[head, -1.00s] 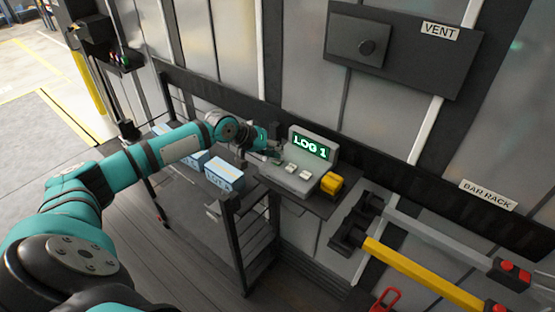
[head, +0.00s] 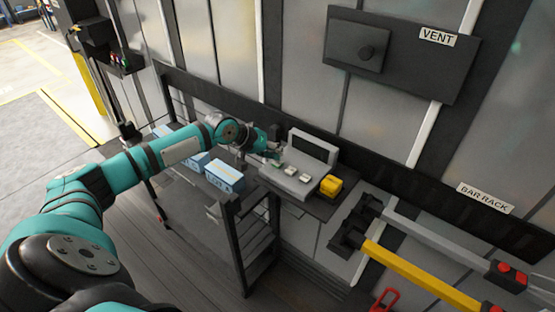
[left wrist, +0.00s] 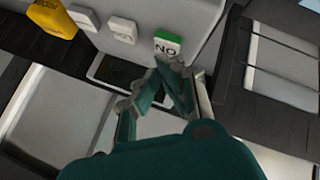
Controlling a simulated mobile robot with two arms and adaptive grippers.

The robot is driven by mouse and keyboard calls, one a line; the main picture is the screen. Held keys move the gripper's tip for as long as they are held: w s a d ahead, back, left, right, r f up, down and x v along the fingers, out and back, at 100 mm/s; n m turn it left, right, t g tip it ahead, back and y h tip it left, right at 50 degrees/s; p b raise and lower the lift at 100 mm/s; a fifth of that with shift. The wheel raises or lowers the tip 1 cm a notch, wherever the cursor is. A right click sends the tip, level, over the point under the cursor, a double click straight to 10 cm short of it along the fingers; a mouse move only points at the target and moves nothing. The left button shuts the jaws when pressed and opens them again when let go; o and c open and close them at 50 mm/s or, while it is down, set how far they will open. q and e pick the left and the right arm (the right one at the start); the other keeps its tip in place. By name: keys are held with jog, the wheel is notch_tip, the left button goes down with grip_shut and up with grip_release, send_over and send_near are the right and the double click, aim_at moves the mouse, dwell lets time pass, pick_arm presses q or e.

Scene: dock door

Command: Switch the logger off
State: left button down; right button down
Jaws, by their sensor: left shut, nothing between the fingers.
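The logger (head: 291,178) is a grey console with a tilted screen (head: 313,147) on a small shelf against the wall. The screen is dark and blank. Its front has a row of buttons; in the left wrist view the one nearest my fingers is a white and green button (left wrist: 168,45) with lettering that appears upside down as "ON". Two plain pale buttons (left wrist: 123,30) sit beside it. My left gripper (head: 272,157) is at the logger's left end. In the left wrist view its closed fingertips (left wrist: 172,64) are at the green button's edge; contact is unclear. My right gripper is not in view.
A yellow block (head: 331,186) stands at the logger's right. Blue boxes (head: 224,175) sit on the cart below my left arm. A bar rack with a yellow bar (head: 410,270) and a grey bar is at the right. A VENT panel (head: 400,50) is above.

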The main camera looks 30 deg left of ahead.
pick_arm(q)
jog(key=shift+r, duration=0.35)
notch_tip(320, 180, up, 5)
jog(key=p, duration=0.5)
jog(key=shift+r, duration=0.1)
dwell(0.6)
jog(key=shift+a, duration=0.1)
